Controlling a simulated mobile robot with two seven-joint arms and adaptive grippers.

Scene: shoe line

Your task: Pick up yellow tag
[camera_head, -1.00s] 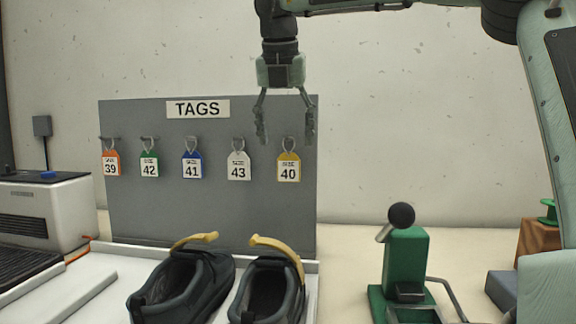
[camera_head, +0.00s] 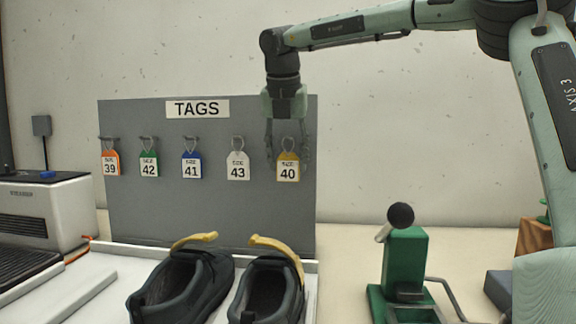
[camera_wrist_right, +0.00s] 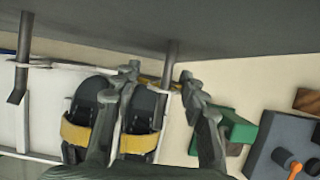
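The yellow tag (camera_head: 288,168), marked 40, hangs by its loop on the rightmost peg of the grey tag board (camera_head: 230,225). My right gripper (camera_head: 288,158) points down at the tag with its fingers apart, one on each side of it. In the right wrist view, the open fingers of the right gripper (camera_wrist_right: 160,80) have the peg (camera_wrist_right: 170,62) and a thin yellow edge of the tag (camera_wrist_right: 153,82) between them. Contact with the tag cannot be told. My left gripper is not in view.
Orange (camera_head: 110,164), green (camera_head: 149,165), blue (camera_head: 191,166) and white (camera_head: 238,167) tags hang to the left. Dark shoes (camera_head: 190,280) with yellow straps sit below the board. A green device (camera_head: 405,260) stands at the right.

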